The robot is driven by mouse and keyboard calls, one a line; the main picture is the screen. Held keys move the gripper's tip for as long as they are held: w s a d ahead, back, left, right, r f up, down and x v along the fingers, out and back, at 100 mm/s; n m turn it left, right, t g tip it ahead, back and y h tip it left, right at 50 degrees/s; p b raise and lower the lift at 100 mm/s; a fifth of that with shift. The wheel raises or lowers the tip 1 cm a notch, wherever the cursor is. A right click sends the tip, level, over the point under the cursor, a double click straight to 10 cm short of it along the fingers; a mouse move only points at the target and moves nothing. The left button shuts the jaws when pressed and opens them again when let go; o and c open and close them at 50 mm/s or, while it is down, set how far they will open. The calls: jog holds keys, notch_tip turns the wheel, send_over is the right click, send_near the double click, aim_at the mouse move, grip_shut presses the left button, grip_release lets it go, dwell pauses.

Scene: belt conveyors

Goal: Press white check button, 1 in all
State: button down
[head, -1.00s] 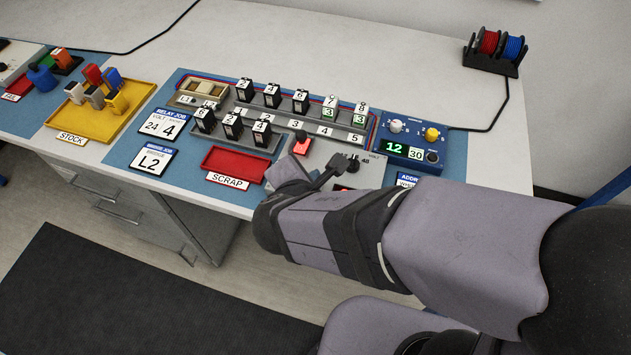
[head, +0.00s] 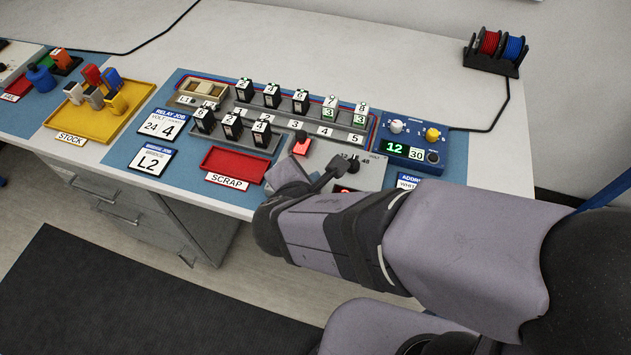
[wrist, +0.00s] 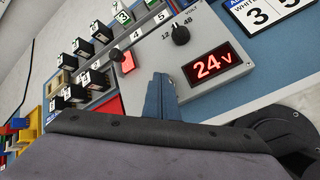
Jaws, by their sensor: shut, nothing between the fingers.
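In the wrist view my gripper (wrist: 161,97) is shut and empty, its blue-grey fingers over the grey voltage panel (wrist: 215,97), between a red switch (wrist: 127,62) and the red 24V display (wrist: 210,64). The blue box (head: 458,168) to the right bears a white knob (head: 396,126), a yellow knob (head: 432,134), a green display reading 12, a 30 label and a small dark button (head: 432,157).
A black dial (head: 353,164) stands beside my wrist. Several black relays stand in the grey rack (head: 300,124). A red scrap tray (head: 234,163) and a yellow stock tray (head: 98,125) are to the left. The back of the bench is clear, with wire spools (head: 497,52) at the right.

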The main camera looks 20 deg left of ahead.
jog(key=shift+r+p, duration=0.6)
jog(key=shift+r, duration=0.15)
notch_tip(320, 180, up, 5)
jog(key=p, duration=0.4)
dwell(0.9)
